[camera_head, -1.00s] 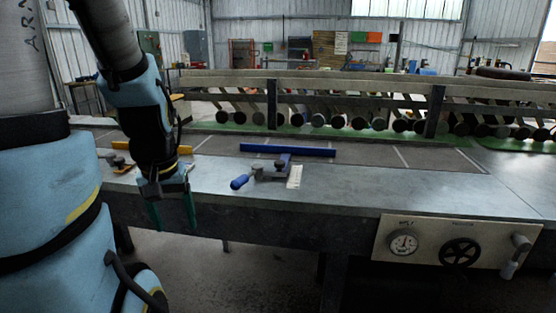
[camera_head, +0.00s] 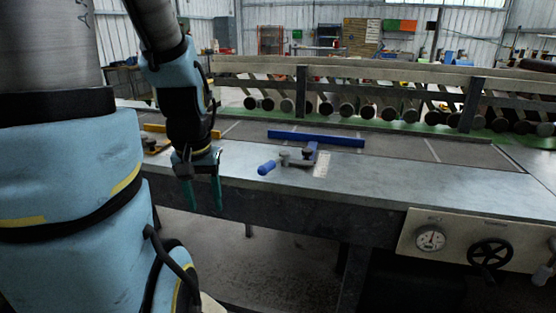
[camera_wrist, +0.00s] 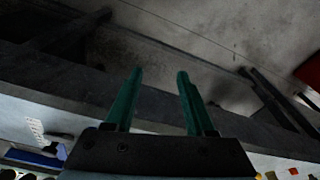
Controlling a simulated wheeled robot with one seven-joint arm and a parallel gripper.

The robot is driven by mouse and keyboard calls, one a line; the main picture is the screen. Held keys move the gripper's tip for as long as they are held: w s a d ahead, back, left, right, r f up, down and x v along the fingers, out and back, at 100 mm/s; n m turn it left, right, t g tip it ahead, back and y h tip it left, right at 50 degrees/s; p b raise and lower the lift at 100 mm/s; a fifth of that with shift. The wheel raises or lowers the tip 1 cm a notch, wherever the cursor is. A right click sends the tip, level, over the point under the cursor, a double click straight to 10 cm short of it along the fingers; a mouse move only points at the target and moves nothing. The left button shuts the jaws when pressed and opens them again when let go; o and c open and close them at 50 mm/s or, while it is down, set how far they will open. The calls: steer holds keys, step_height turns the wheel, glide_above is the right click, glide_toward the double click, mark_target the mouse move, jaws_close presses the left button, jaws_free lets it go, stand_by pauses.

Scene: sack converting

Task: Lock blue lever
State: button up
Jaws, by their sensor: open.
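The blue lever (camera_head: 267,167) is a blue-handled grip on a metal clamp (camera_head: 297,159) on the bench top, joined to a long blue bar (camera_head: 315,139). The handle points left, toward the bench's front edge. My gripper (camera_head: 204,196) hangs in front of the bench edge, left of the blue handle and apart from it. Its green fingers point down and are open and empty. In the wrist view the two fingers (camera_wrist: 156,100) are spread over the floor and bench edge. Part of the blue clamp (camera_wrist: 35,158) shows at the lower left there.
A yellow bar and clamp (camera_head: 156,144) sit on the bench behind my arm. A panel with a gauge (camera_head: 430,238) and a black handwheel (camera_head: 490,253) is on the bench front at right. The grey bench top (camera_head: 420,185) is clear right of the blue clamp.

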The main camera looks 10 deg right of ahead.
steer(key=w+d+m+y, duration=0.1)
steer(key=d+m, duration=0.2)
steer(key=m, duration=0.1)
steer(key=w+d+r+m+y+b, duration=0.1)
steer(key=d+m, duration=0.3)
steer(key=m, duration=0.1)
steer(key=w+d+r+m+y+b, duration=0.1)
steer(key=d+m, duration=0.3)
steer(key=shift+w+d+r+m, duration=0.1)
steer(key=shift+w+d+m, duration=0.1)
steer(key=shift+m, duration=0.1)
jaws_close()
steer(key=d+r+m+t+y+b, duration=0.1)
steer(key=d+r+m+t, duration=0.1)
steer(key=d+m, duration=0.4)
steer(key=d+r+m+t+y, duration=0.2)
steer(key=d+r+m, duration=0.3)
steer(key=d, duration=0.3)
steer(key=shift+r+m+b, duration=0.15)
steer(key=shift+m+b, duration=0.2)
steer(key=shift+m, duration=0.05)
